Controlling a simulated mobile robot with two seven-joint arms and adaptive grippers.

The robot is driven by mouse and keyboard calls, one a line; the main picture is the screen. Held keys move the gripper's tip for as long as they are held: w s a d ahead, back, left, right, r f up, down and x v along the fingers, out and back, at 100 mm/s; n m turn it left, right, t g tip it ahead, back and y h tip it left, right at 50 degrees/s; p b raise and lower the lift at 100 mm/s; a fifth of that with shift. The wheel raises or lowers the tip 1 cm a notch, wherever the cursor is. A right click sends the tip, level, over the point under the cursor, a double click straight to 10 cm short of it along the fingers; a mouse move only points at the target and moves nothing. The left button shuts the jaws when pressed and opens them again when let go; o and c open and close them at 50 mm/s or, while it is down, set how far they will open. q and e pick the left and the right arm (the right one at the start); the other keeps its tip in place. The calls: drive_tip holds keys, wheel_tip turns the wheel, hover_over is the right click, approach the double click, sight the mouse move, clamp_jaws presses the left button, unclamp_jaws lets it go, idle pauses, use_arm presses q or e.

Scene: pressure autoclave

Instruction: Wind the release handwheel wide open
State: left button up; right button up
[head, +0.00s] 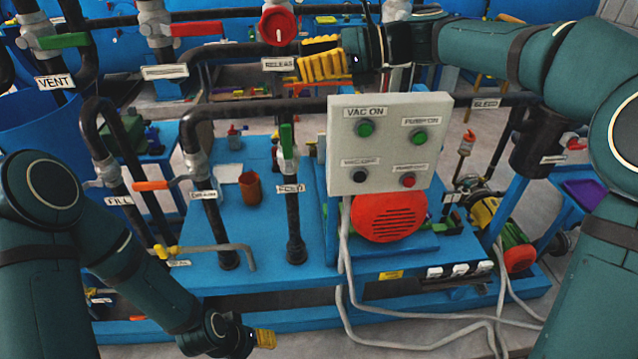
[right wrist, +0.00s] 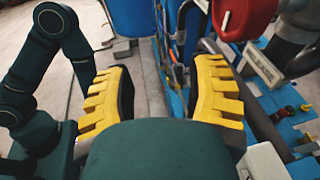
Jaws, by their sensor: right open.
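The release handwheel (head: 278,25) is a red round wheel with a white mark, at the top middle of the head view. A RELEASE label (head: 278,63) sits on the pipe below it. The wheel also shows in the right wrist view (right wrist: 243,18), at the upper right, outside the fingers. My right gripper (head: 302,57) is open and empty, its yellow fingers (right wrist: 163,68) spread wide. In the head view it appears just below and right of the wheel, apart from it. My left gripper (head: 264,338) hangs low at the bottom; its opening cannot be made out.
A grey control box (head: 390,190) with buttons stands below my right gripper, above a red round motor cover (head: 388,218). Red-handled (head: 198,29) and green-handled (head: 64,41) valves stand left of the wheel.

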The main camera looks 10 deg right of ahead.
wheel_tip(320, 180, down, 29)
drive_tip(key=d+n+h, duration=0.2)
drive_tip(key=h, duration=0.4)
drive_tip(key=shift+w+n+h+b, duration=0.15)
drive_tip(key=shift+n+h+b, duration=0.15)
drive_tip(key=shift+b, duration=0.1)
drive_tip(key=s+d+f+n+h, duration=0.25)
drive_tip(key=s+f, duration=0.25)
drive_tip(key=f, duration=0.5)
drive_tip(key=s+d+f+n+h, duration=0.15)
drive_tip(key=s+f+n, duration=0.3)
drive_tip(key=f, duration=0.55)
drive_tip(key=s+f+n+b, duration=0.1)
drive_tip(key=s+f+n, duration=0.7)
drive_tip(key=s, duration=0.5)
drive_tip(key=shift+s+f+g+h+b, duration=0.3)
drive_tip(key=shift+s+f+g+h, duration=0.1)
